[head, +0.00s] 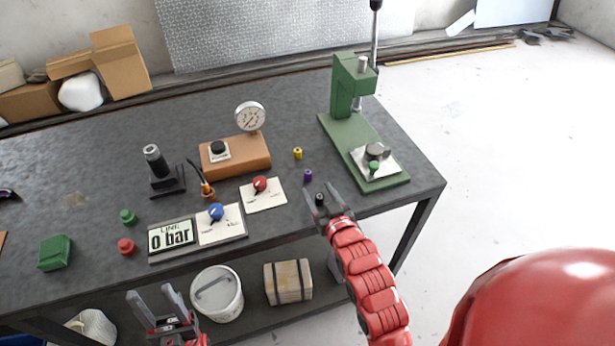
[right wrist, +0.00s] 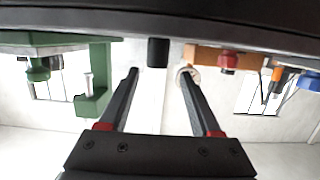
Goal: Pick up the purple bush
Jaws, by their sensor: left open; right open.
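The purple bush (head: 308,175) is a small upright cylinder on the dark tabletop, left of the green press. My right gripper (head: 320,189) is open just in front of it, fingertips pointing toward it, empty. A small black bush (head: 319,198) shows between its fingers in the head view. In the right wrist view, which is upside down, the black bush (right wrist: 157,52) stands ahead between the open fingers (right wrist: 159,76), and I cannot make out the purple bush. My left gripper (head: 151,292) is open and empty in front of the table's front edge.
A yellow bush (head: 298,153) stands behind the purple one. The green press (head: 338,135) is to the right. The red-knob card (head: 263,195), blue-knob panel (head: 220,224) and gauge block (head: 235,157) lie to the left. Red and green buttons (head: 127,247) are further left.

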